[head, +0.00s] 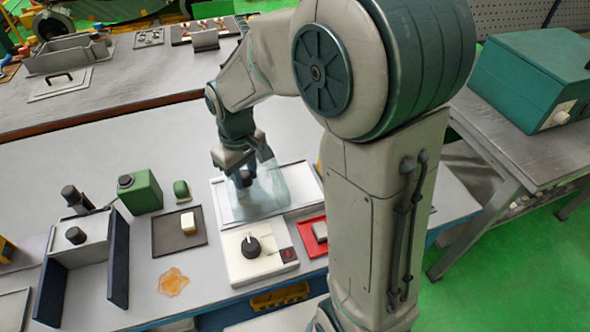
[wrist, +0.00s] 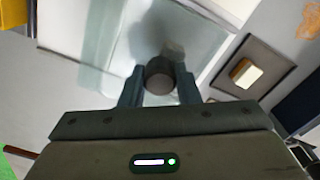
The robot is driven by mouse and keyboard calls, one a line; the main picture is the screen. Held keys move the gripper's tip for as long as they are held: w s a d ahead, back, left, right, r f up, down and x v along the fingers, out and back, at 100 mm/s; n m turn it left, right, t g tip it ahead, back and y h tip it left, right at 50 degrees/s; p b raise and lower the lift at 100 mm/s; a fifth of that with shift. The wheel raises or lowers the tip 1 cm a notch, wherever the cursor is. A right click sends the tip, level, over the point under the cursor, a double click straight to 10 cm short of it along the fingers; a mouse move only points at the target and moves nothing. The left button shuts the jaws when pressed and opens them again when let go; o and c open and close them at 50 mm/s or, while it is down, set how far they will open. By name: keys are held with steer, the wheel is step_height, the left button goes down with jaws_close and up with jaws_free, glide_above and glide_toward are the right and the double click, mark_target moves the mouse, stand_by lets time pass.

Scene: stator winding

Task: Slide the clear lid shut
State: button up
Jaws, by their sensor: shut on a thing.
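The clear lid (head: 268,192) is a see-through cover over part of a pale tray-like base (head: 300,178). In the head view the right part of the base shows uncovered. The lid also shows in the wrist view (wrist: 115,50), where its pale edge runs down the picture. A dark round knob (wrist: 160,77) stands between my fingers. My gripper (head: 243,172) is shut on this knob, and it also shows in the wrist view (wrist: 159,90). My fingers hide the knob's sides, and my arm hides part of the base's far side in the head view.
A white box with a black dial (head: 250,246) stands in front of the base. A red tray (head: 313,236) is at its right. A dark mat (head: 165,243) with a pale block and a green canister (head: 140,190) are at left. An orange spill (head: 173,282) lies nearer.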

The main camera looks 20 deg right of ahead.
mark_target(233, 187)
steer(key=shift+s+a+f, duration=0.1)
steer(key=shift+a+f, duration=0.1)
steer(key=shift+a, duration=0.55)
steer(key=shift+s+a+f, duration=0.1)
steer(key=shift+a+f, duration=0.05)
steer(key=shift+a, duration=0.55)
steer(key=o, duration=0.5)
steer(key=shift+a, duration=0.1)
steer(key=shift+r, duration=0.15)
steer(key=shift+o, duration=1.1)
steer(key=shift+w+r+p, duration=0.15)
steer(key=shift+r+p, duration=0.4)
steer(key=shift+r, duration=0.05)
steer(key=shift+r+p, duration=1.85)
steer(key=shift+r, duration=0.7)
